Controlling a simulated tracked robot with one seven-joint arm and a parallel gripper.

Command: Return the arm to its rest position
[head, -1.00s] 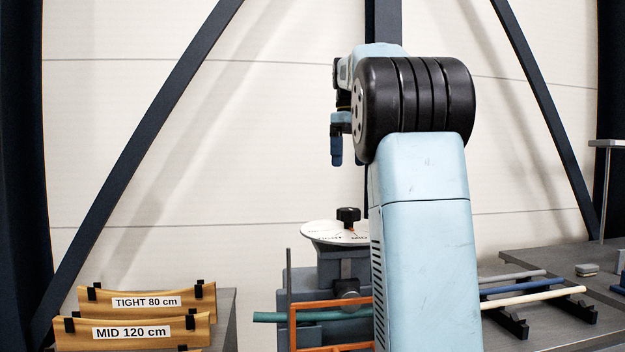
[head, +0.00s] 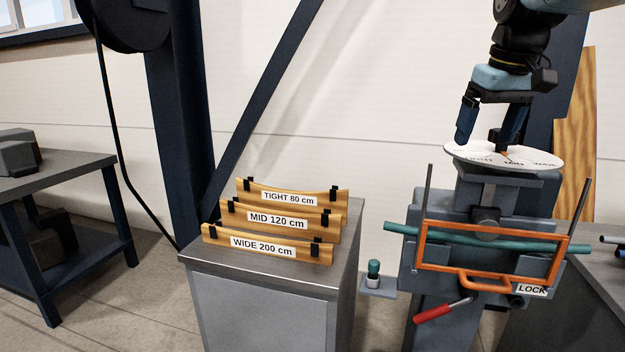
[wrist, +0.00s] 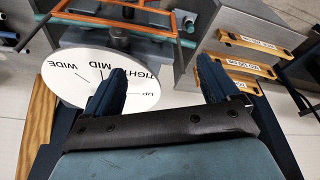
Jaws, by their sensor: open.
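My gripper (head: 489,122) is open, with its two blue fingers apart and pointing down over the white dial (head: 548,157) in the head view. The dial's black knob (head: 494,140) stands close to the fingers; I cannot tell if they touch it. In the wrist view my gripper (wrist: 165,80) shows nothing between its fingertips, and the dial (wrist: 75,82) lies beyond the left finger, with the words TIGHT, MID and WIDE. My arm comes in from the upper right of the head view.
A bending machine with an orange guard (head: 490,269) holds a green tube (head: 400,229). A red-handled lever (head: 433,313) is below. Wooden formers marked TIGHT, MID and WIDE (head: 268,246) stand on a grey cabinet (head: 270,310). A dark bench (head: 60,180) is at left. Open floor lies between.

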